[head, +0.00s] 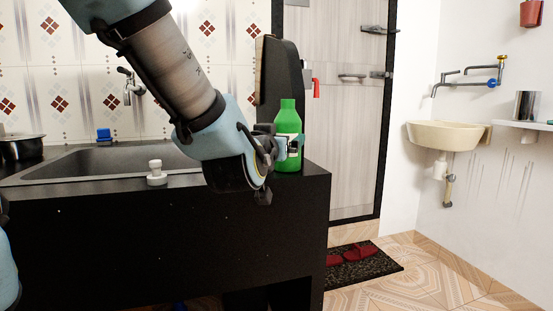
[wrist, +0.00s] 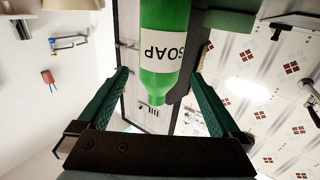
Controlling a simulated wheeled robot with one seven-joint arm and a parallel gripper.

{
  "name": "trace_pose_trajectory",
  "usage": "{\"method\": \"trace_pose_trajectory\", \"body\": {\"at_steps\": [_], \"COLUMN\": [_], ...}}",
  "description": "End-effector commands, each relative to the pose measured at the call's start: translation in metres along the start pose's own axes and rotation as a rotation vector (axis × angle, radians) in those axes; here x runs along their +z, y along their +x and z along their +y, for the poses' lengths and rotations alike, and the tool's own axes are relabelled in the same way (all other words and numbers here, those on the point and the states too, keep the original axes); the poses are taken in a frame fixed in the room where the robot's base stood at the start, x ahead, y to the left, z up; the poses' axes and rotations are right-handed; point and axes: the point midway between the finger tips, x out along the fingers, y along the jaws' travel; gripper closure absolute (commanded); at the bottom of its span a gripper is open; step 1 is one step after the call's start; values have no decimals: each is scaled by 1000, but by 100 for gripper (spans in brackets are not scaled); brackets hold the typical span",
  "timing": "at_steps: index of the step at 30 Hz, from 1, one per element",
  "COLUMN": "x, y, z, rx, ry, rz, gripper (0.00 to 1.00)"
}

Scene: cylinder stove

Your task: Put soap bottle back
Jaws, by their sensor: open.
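The soap bottle (head: 288,155) is green with a white label and stands upright at the right end of the black counter in the head view. In the wrist view the soap bottle (wrist: 163,45) appears upside down, its label reading SOAP, between the two green fingers and beyond their tips. My gripper (head: 286,147) is at the bottle's label height in the head view, partly in front of it. In the wrist view my gripper (wrist: 160,82) has its fingers spread wide, with gaps on both sides of the bottle. Contact with the bottle does not show.
A sink (head: 100,163) is set in the counter (head: 150,250) to the left, with a white knob-like item (head: 156,173) at its front edge. A dark upright panel (head: 281,80) stands behind the bottle. A wash basin (head: 446,135) hangs on the right wall. Floor at right is mostly open.

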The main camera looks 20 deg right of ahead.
Motion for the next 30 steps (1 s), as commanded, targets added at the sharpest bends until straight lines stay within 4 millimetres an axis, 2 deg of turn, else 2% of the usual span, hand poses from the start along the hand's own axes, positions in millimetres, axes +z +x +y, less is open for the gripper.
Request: {"method": "trace_pose_trajectory", "body": {"at_steps": [3, 9, 30], "x": [1, 0, -1], "y": [-12, -22, -23], "z": [0, 0, 0], "rx": [0, 1, 0], "ry": [-2, -1, 0], "rz": [3, 1, 0], "gripper": [0, 0, 0]}}
